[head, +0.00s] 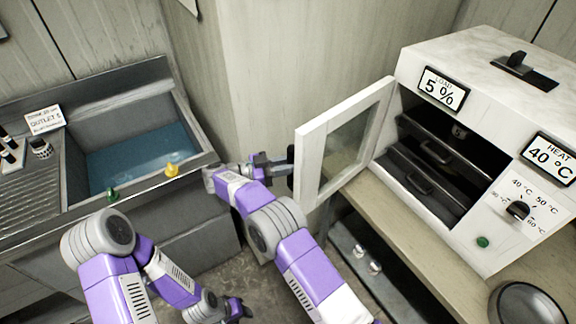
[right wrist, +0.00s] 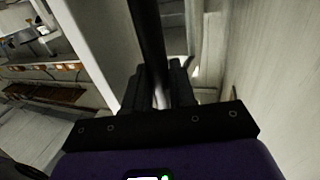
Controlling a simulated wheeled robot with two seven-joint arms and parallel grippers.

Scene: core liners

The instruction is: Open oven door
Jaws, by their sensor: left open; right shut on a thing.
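The oven (head: 475,50) is a white box on a wooden bench at right. Its white-framed glass door (head: 312,165) stands swung wide out to the left, showing dark drawers (head: 420,172) inside. My right gripper (head: 282,166) is at the door's outer edge. In the right wrist view my right gripper (right wrist: 160,92) is shut on the dark bar handle (right wrist: 148,35), beside the white door edge (right wrist: 90,50). My left gripper (head: 240,308) is low at the bottom, open and empty, apart from the oven.
A sink (head: 135,140) with bluish water and a yellow tap handle (head: 172,170) is at left. A wall corner stands behind the door. The oven front has a black knob (head: 517,210). A round metal dish (head: 527,304) is at bottom right.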

